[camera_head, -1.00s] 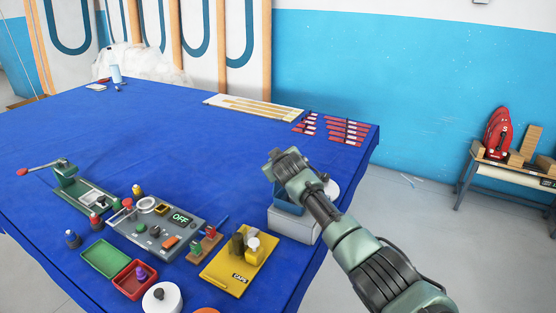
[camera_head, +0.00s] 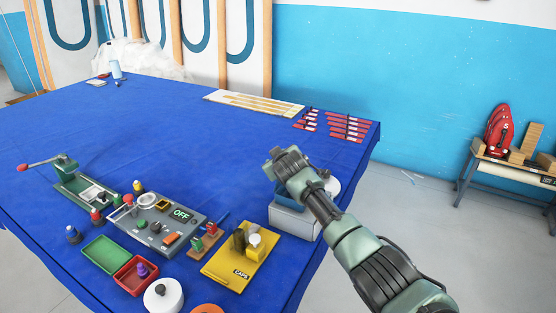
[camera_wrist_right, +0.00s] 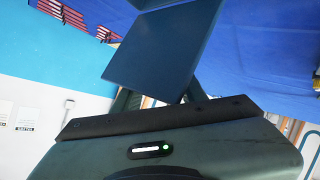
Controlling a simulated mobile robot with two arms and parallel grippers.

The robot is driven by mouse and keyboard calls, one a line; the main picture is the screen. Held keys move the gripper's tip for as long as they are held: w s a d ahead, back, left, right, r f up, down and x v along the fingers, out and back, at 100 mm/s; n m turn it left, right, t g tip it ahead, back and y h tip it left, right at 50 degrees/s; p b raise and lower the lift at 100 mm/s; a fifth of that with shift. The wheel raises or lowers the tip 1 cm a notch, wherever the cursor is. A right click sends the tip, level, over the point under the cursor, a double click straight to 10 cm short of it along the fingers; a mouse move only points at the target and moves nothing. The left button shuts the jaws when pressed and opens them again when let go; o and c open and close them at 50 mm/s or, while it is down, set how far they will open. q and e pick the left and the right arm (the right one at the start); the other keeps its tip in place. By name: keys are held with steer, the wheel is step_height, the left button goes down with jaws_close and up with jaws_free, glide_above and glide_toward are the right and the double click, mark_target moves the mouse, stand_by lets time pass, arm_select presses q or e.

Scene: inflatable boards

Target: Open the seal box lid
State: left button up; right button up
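The seal box (camera_head: 292,222) is a pale grey box at the table's right edge, with a blue part (camera_head: 286,196) above it. My right arm covers part of both. My right gripper (camera_head: 284,160) is over the box, its fingertips hidden in the head view. In the right wrist view, a flat dark blue panel (camera_wrist_right: 160,48), which looks like the lid, stands tilted in front of the right gripper (camera_wrist_right: 160,96). It covers most of the fingers, so I cannot tell whether they grip it. My left gripper is out of view.
A yellow caps tray (camera_head: 226,272), a grey control panel reading OFF (camera_head: 160,225) and a green lever press (camera_head: 72,180) stand left of the box. A white round item (camera_head: 332,187) is just behind the arm. The middle of the blue table (camera_head: 170,130) is clear.

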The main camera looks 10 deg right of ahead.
steer(key=b+v, duration=0.1)
steer(key=v, duration=0.6)
steer(key=shift+s+a+r, duration=0.1)
steer(key=shift+s, duration=0.25)
steer(key=shift+w, duration=0.1)
